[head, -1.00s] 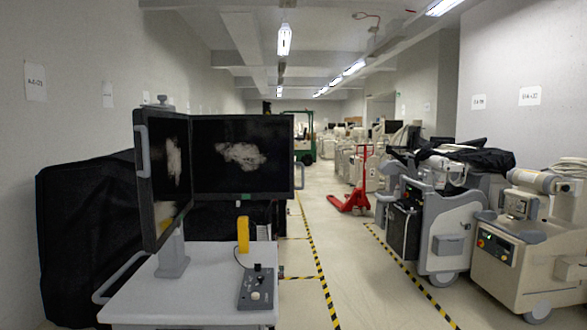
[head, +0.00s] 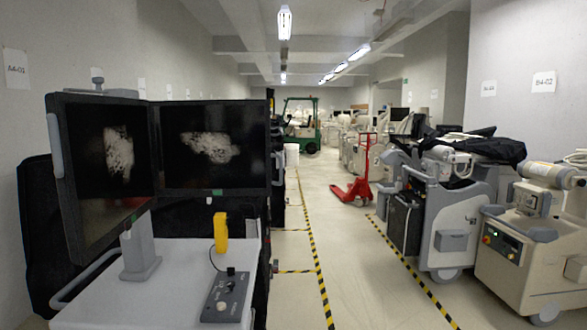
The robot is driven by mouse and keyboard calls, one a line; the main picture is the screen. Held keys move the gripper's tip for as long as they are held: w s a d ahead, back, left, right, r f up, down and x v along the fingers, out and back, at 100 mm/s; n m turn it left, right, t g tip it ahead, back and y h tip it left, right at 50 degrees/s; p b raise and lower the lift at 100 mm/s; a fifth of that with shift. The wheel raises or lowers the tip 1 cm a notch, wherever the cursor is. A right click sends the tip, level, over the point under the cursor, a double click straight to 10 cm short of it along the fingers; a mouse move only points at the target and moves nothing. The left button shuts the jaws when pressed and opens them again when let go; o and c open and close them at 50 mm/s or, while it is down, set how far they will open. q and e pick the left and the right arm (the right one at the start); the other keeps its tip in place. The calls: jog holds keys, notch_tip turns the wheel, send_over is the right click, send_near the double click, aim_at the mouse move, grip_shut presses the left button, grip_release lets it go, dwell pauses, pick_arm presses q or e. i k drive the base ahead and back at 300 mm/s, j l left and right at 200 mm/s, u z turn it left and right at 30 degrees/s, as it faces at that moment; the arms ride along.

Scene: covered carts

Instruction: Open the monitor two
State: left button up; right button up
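Two dark flat monitors stand side by side on a white cart (head: 165,300) at the left. The left monitor (head: 85,170) is angled and shows a pale grey patch on its screen. The right monitor (head: 225,165) faces me more squarely, with a similar patch. Their inner edges meet in a V. The frames do not show which one is monitor two. Grey handles sit on the outer edges. A grey stand (head: 139,250) rises from the cart top below the left monitor. Neither of my grippers is in view.
A yellow handset (head: 220,232) and a control box (head: 226,297) are on the cart. Grey wheeled machines (head: 450,225) line the right side. A red pallet jack (head: 358,187) stands farther back.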

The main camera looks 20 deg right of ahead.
aim_at(223, 147)
jog(key=i+l, duration=0.1)
jog(key=l, duration=0.25)
jog(key=i+l, duration=0.15)
jog(key=l, duration=0.25)
jog(key=i+l, duration=0.1)
jog(key=l, duration=0.25)
jog(key=i+l, duration=0.15)
jog(key=l, duration=0.2)
jog(key=i+l, duration=0.1)
jog(key=l, duration=0.25)
jog(key=i+l, duration=0.1)
jog(key=l, duration=0.3)
